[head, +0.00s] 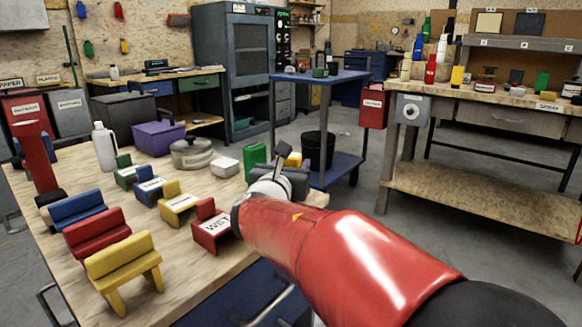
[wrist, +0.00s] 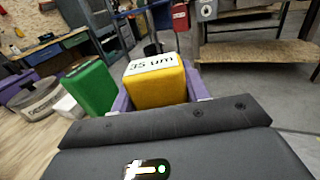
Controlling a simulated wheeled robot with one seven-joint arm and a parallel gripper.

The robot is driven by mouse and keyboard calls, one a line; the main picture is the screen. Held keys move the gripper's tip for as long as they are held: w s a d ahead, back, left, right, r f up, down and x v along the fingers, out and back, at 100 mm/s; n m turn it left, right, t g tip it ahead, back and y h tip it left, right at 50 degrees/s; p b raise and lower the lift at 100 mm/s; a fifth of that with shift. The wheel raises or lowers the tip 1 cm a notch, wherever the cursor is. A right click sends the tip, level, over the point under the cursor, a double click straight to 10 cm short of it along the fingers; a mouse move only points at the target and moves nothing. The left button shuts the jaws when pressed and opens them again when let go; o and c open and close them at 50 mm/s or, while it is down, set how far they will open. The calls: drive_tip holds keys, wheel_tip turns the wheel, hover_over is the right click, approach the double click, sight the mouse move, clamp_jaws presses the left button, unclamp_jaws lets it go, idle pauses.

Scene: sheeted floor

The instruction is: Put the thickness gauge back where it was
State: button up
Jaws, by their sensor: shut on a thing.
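The thickness gauge appears to be the yellow block with a white label reading "35 um" (wrist: 155,84), upright in the wrist view. My gripper (wrist: 157,97) is shut on it, with a purple-grey finger on each side. In the head view only a small part of the yellow gauge (head: 293,159) shows beyond my gripper (head: 284,172), near the bench's far right edge. My wrist hides the gauge's underside, so I cannot tell whether it touches the bench.
A green block (head: 255,157) stands just left of the gauge, with a white block (head: 224,167) and a lidded pot (head: 191,153) further left. Coloured chair-like stands, one red (head: 211,226), fill the near bench. A blue trolley (head: 325,78) stands beyond.

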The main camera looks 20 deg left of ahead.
drive_tip(key=shift+f, duration=0.15)
drive_tip(key=o, duration=1.1)
drive_tip(key=shift+c, duration=0.2)
drive_tip(key=shift+r, duration=0.2)
drive_tip(key=s, duration=1.2)
